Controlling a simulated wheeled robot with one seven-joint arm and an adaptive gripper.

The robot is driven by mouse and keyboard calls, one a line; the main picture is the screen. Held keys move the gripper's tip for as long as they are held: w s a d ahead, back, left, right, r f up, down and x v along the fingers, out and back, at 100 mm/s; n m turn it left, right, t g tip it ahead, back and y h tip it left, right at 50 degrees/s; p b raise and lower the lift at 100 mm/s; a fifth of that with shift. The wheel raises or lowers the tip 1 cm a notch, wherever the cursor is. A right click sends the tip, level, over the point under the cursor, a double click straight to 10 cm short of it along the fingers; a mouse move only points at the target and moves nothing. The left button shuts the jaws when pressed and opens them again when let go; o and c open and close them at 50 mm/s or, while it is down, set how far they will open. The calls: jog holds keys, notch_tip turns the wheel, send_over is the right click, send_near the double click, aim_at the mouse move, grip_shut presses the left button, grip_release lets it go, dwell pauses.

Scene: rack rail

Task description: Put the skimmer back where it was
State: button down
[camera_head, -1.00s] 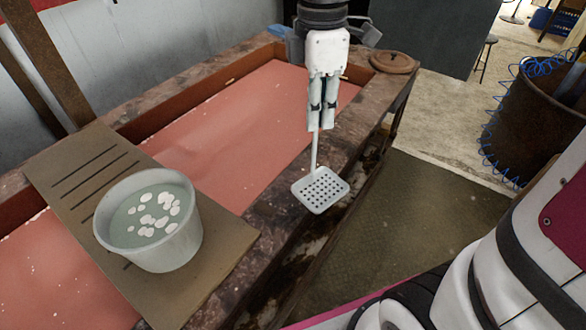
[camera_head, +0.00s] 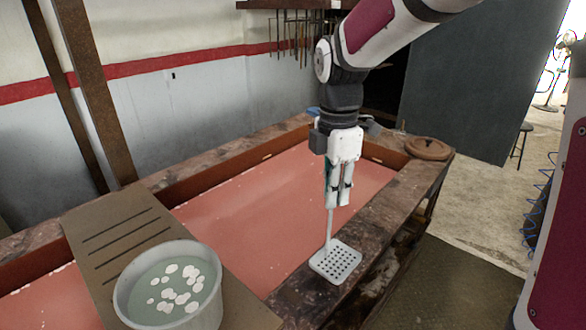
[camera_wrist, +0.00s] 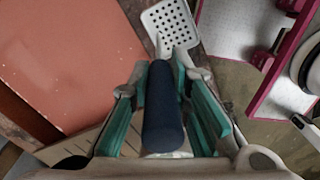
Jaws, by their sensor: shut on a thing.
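The skimmer (camera_head: 336,262) has a pale square perforated head on a thin pale shaft. My gripper (camera_head: 339,203) is shut on its upright handle, with the head hanging lowest. In the wrist view the dark blue handle (camera_wrist: 163,110) lies between the teal finger pads, and the perforated head (camera_wrist: 172,25) shows beyond it. In the head view the head appears over the trough's near stone edge; whether it touches is unclear. A rail (camera_head: 290,5) with several thin hanging tools (camera_head: 292,38) is on the back wall at the top.
A white bucket (camera_head: 210,318) of greenish water with floating white pieces stands on a slotted board (camera_head: 85,222) across the trough. The trough holds reddish liquid (camera_head: 235,215). A brown round lid (camera_head: 428,148) lies on the far right rim. A dark panel (camera_head: 470,85) stands behind.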

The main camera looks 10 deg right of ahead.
jog(key=shift+w+f+p, duration=0.15)
jog(key=shift+w+f, duration=0.4)
jog(key=shift+f, duration=0.4)
jog(key=shift+w+f+p, duration=0.15)
jog(key=shift+w+f, duration=0.4)
jog(key=shift+f, duration=0.5)
jog(key=c, duration=1.5)
grip_release()
